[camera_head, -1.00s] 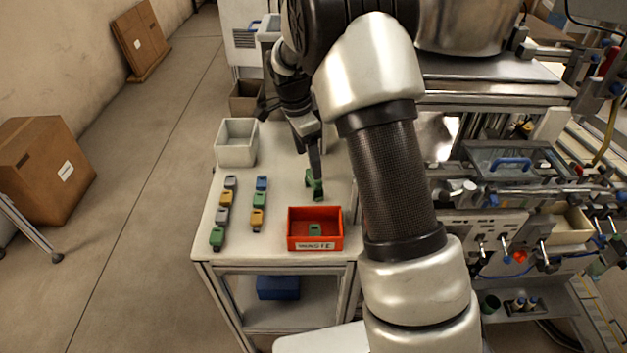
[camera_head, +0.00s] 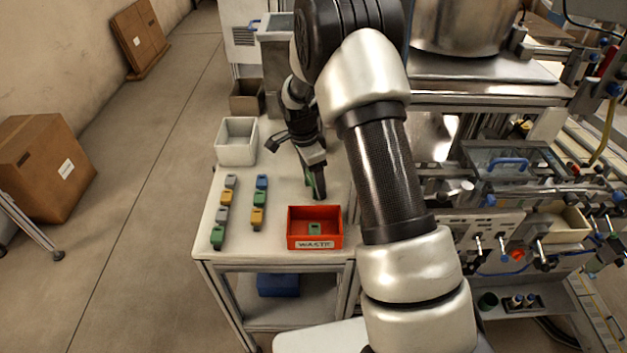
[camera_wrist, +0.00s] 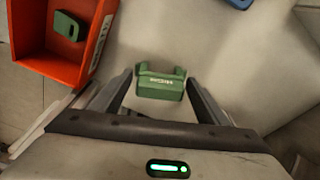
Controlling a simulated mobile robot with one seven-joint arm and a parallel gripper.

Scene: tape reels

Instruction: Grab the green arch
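The green arch (camera_wrist: 161,83) lies on the white table top, with a small pale label on its face. In the wrist view it sits between and just ahead of my gripper's (camera_wrist: 160,82) two open fingers, with a gap on each side. In the head view my gripper (camera_head: 319,193) points down over the table behind the red bin. There the green arch (camera_head: 308,181) is mostly hidden behind the fingers, with only a sliver showing.
The red bin (camera_head: 315,243), labelled WASTE, holds one small green piece (camera_head: 315,229). Two rows of grey, yellow, green and blue pieces (camera_head: 260,199) stand to the left. A white empty bin (camera_head: 236,152) is at the back left. Machinery (camera_head: 510,200) borders the right.

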